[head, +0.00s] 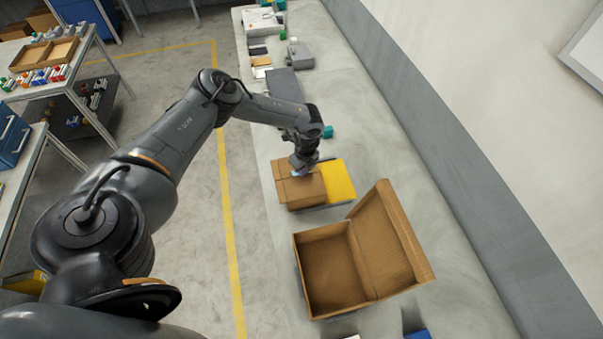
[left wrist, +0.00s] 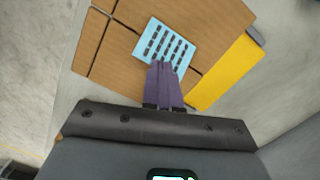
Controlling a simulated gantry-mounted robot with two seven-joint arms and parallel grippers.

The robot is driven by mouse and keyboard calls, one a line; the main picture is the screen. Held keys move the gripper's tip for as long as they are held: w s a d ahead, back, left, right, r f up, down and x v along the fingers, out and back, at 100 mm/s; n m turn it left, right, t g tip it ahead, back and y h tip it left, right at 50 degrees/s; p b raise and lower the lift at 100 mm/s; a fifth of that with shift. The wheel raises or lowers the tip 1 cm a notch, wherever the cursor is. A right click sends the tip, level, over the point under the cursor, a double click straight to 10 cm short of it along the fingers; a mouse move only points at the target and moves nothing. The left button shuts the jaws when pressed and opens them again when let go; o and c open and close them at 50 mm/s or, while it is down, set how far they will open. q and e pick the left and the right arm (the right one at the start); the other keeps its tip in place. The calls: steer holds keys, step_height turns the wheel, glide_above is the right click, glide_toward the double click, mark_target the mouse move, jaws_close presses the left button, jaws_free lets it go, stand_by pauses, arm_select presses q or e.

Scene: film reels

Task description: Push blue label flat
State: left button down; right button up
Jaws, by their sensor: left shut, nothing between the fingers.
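The blue label (left wrist: 163,45) lies on top of a closed brown cardboard box (left wrist: 120,45); black rows of marks show on it. In the head view the box (head: 297,190) stands on the long bench, and the label is mostly hidden under my gripper. My left gripper (left wrist: 161,66) is shut and empty, with its fingertips over the label's near edge. I cannot tell whether they touch it. In the head view my left gripper (head: 301,170) points down at the box top. My right gripper is not in view.
A yellow item (head: 338,181) sits right beside the box. An open, empty cardboard box (head: 330,275) stands nearer on the bench (head: 445,265), its lid raised. Grey cases and small items lie farther back. Bare bench lies to the right, along the wall.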

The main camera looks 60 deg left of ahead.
mark_target(306, 183)
arm_select(q)
steer(key=shift+f+b, duration=0.8)
steer(key=shift+f, duration=0.55)
steer(key=shift+r, duration=0.1)
steer(key=shift+d+r+p, duration=0.15)
steer(key=shift+r+p, duration=0.05)
steer(key=shift+p, duration=0.15)
steer(key=shift+d+r+p, duration=0.2)
steer(key=shift+d+p, duration=0.25)
steer(key=shift+d+r+p, duration=0.2)
steer(key=shift+d+p, duration=0.2)
steer(key=shift+d, duration=0.05)
steer(key=shift+w+d, duration=0.15)
steer(key=shift+d, duration=0.35)
steer(key=shift+a+f, duration=0.1)
